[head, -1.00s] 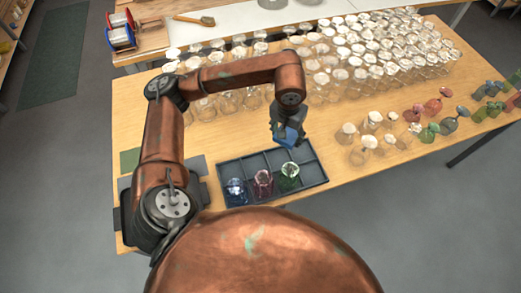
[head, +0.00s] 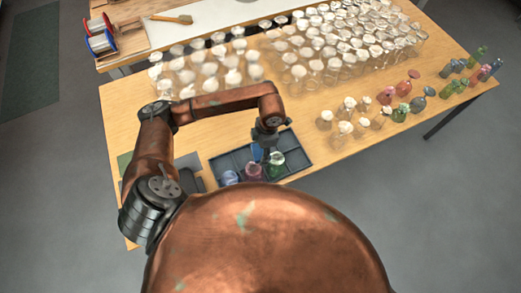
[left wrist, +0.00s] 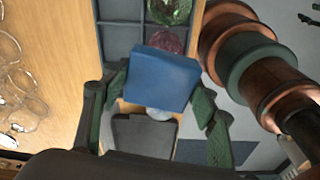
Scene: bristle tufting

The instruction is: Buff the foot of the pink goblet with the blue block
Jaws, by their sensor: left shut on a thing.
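My left gripper (head: 266,146) is shut on the blue block (head: 257,153) and holds it over the grey divided tray (head: 302,156). In the left wrist view the block (left wrist: 163,76) sits between the green finger pads. The pink goblet (head: 253,172) stands in the tray between a blue glass (head: 229,178) and a green glass (head: 277,159). In the left wrist view the pink goblet (left wrist: 168,41) shows just beyond the block, which partly hides it. I cannot tell whether block and goblet touch. My right gripper is not in view.
Many clear glasses (head: 325,50) crowd the back of the wooden table (head: 210,135). Clear and coloured glasses (head: 402,110) stand at the right. A brush (head: 172,18) and wire spools (head: 102,40) lie on a bench behind. The tray's right-hand compartments look empty.

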